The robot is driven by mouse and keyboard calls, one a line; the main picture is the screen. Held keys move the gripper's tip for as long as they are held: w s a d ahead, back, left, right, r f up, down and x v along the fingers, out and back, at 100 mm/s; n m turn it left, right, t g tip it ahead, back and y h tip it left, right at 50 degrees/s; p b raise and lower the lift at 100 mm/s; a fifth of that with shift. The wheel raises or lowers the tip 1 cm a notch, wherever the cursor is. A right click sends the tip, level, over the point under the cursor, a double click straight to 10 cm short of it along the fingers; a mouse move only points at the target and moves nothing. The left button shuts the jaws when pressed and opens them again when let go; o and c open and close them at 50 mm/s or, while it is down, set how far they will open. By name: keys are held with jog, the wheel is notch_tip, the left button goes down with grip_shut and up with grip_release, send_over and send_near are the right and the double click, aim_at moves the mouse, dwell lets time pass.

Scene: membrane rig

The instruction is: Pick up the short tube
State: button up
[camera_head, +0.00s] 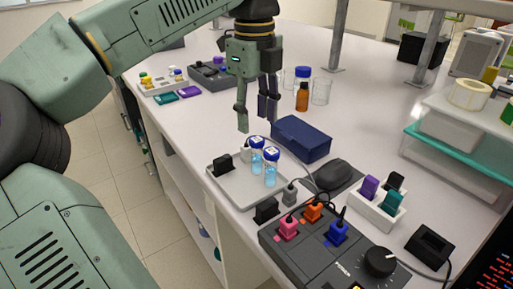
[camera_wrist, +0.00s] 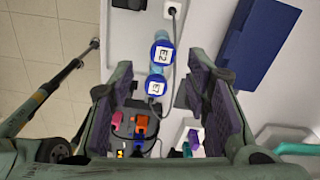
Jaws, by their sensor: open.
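Two clear tubes with blue caps and pale blue liquid stand upright on a light grey tray (camera_head: 240,186): a rear one (camera_head: 257,160) and a front one (camera_head: 271,172). They look alike in size, so I cannot tell which is the short tube. In the wrist view their white-labelled caps, one upper (camera_wrist: 162,54) and one lower (camera_wrist: 157,86), lie in the gap between my fingers. My gripper (camera_head: 256,121) is open and empty, pointing down above the tray, with its fingertips apart from the tubes.
A dark blue box (camera_head: 300,138) is close behind the tubes. A black block (camera_head: 222,164) and a small white piece share the tray. In front is a dark control box (camera_head: 350,262) with coloured plugs and a knob. A brown bottle (camera_head: 302,98) and glass beakers stand further back.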

send_over(256, 155)
jog(key=f, duration=0.2)
jog(key=w+f, duration=0.1)
jog(key=f, duration=0.1)
jog(key=shift+a, duration=0.15)
jog(key=shift+w+d+f+p, duration=0.15)
jog(key=shift+f+p, duration=0.4)
jog(key=shift+f, duration=1.1)
jog(key=shift+d+f+p, duration=0.1)
jog(key=shift+f+p, duration=0.45)
jog(key=shift+f, duration=1.1)
jog(key=c, duration=1)
jog(key=shift+r, duration=0.1)
jog(key=shift+c, duration=0.2)
